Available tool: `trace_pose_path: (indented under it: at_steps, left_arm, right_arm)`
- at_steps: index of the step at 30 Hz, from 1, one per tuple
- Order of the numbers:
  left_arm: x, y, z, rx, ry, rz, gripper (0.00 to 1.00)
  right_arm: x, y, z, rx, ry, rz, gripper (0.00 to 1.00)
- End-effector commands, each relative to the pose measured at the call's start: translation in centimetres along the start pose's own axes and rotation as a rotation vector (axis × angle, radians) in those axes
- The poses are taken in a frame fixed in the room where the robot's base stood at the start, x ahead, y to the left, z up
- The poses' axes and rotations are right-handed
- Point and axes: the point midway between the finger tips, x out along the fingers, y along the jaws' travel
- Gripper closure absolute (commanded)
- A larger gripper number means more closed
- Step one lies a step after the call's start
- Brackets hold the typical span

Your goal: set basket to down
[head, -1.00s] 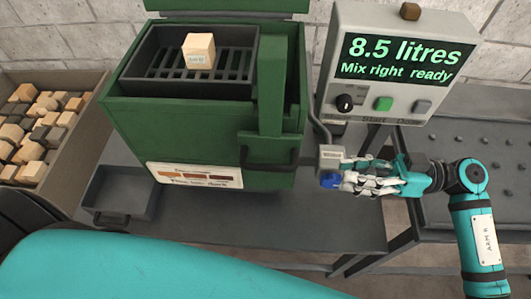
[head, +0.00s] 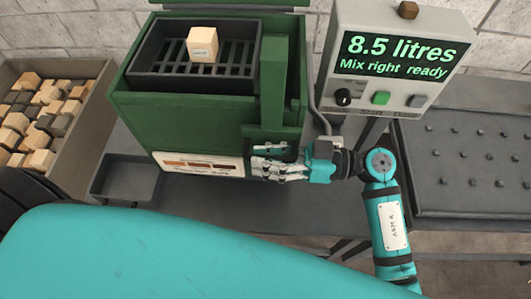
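The dark grey basket (head: 150,63) with a slotted floor sits in the top of the green machine (head: 136,105). A pale wooden block (head: 203,44) with a small label rests in it. A dark green upright lever (head: 273,85) stands at the machine's front right. My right gripper (head: 256,163) is at the machine's front, just below the lever, where the black bar handle is now mostly covered. I cannot tell whether its fingers touch or close around the bar. My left gripper is out of view.
A control box (head: 328,95) reads "8.5 litres, Mix right ready" and carries a knob and buttons. A crate (head: 95,118) of wooden blocks stands at left, and an empty grey tray (head: 122,192) lies below the machine. A studded grey bench (head: 450,190) is at right.

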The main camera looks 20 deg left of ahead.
Motion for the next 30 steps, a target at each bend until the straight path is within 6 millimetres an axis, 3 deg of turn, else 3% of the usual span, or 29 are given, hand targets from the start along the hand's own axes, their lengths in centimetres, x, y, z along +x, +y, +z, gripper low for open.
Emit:
trace_pose_path:
  at_steps: [7,13,25,30]
  left_arm:
    - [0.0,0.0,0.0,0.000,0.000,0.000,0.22]
    - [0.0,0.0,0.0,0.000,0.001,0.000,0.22]
    - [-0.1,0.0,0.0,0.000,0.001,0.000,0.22]
    - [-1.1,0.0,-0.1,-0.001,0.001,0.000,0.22]
  right_arm:
    - [0.1,0.0,0.0,0.000,0.000,0.000,0.75]
    - [0.1,0.0,0.0,0.000,0.000,0.000,1.00]
    - [0.0,0.0,0.1,0.001,0.000,-0.001,1.00]
    - [0.1,0.5,2.6,0.007,-0.006,-0.006,1.00]
